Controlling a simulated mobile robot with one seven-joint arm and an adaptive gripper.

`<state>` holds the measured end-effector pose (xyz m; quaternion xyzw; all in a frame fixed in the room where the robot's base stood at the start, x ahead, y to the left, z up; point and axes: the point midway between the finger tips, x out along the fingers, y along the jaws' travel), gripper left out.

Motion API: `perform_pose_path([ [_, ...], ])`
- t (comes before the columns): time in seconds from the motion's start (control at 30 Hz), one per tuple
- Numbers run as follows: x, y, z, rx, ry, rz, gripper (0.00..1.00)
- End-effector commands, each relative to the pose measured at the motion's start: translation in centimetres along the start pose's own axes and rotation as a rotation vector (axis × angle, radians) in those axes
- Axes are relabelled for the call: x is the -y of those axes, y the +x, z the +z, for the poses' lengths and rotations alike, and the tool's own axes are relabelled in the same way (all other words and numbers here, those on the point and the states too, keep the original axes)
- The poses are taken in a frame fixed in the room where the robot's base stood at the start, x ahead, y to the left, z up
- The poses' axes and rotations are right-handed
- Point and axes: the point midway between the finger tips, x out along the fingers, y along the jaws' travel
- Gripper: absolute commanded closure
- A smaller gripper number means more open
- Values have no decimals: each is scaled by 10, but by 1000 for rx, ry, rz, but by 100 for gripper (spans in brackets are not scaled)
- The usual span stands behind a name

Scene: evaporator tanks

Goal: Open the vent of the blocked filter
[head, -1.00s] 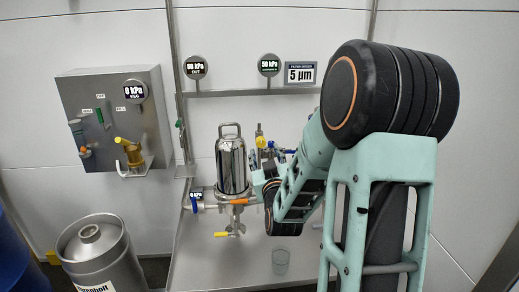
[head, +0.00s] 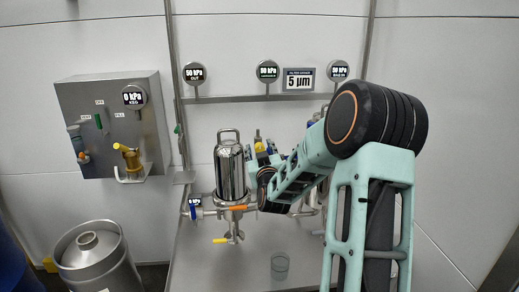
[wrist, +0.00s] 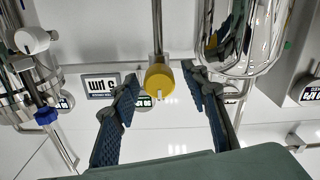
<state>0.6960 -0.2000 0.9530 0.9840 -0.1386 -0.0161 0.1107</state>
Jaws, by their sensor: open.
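A shiny steel filter housing (head: 230,168) stands upright on the bench left of my arm; another, behind my arm, is mostly hidden. A yellow knob (head: 259,145) on a vertical steel pipe shows just right of the near housing. In the wrist view, which looks upside down, the yellow knob (wrist: 159,82) lies between the tips of my gripper (wrist: 160,78), with a gap on both sides. My gripper (head: 264,153) is open and empty in the head view, beside the housing's upper part. I cannot tell which filter is blocked.
Pressure gauges (head: 193,73) and a 5 µm sign (head: 299,79) line the rail behind. An orange-handled valve (head: 237,207) and a yellow-handled one (head: 221,240) sit under the near housing.

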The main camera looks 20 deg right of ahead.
Motion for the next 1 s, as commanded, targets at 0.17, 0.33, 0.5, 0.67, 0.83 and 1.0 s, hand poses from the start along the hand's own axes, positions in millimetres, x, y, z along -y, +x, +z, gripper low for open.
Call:
perform_pose_path([
  [0.17, 0, 2, 0, -1, 0, 0, 59],
  [0.33, 0, 2, 0, -1, 0, 0, 64],
  [0.5, 0, 2, 0, -1, 0, 0, 83],
  [0.67, 0, 2, 0, -1, 0, 0, 100],
  [0.83, 0, 2, 0, -1, 7, 0, 100],
  [1.0, 0, 2, 0, -3, 50, 0, 100],
])
